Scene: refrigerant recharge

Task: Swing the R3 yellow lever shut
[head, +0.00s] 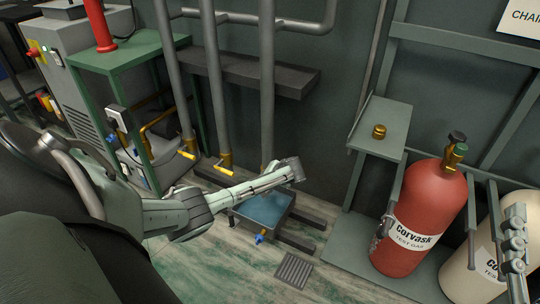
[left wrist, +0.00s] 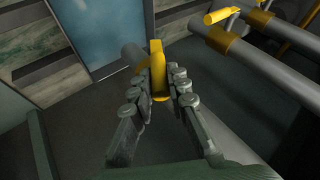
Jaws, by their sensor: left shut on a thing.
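In the left wrist view a yellow lever (left wrist: 157,62) sits between the fingers of my left gripper (left wrist: 167,85), which is shut on it. The lever is at a grey pipe (left wrist: 130,56) with a yellow collar. In the head view my left gripper (head: 295,170) reaches the third, rightmost pipe (head: 267,120) and hides that lever. Two other yellow levers, one on the left pipe (head: 187,155) and one on the middle pipe (head: 224,170), stick out to the left of it. No R3 label can be read. My right gripper (head: 515,240) is partly in view at the right edge, its fingers unclear.
A tray with a blue inside (head: 262,212) lies on the floor below the pipes. A red cylinder (head: 425,215) and a cream cylinder (head: 485,250) stand at right, below a shelf (head: 385,120) with a brass fitting (head: 379,131). A green bench (head: 120,50) stands at left.

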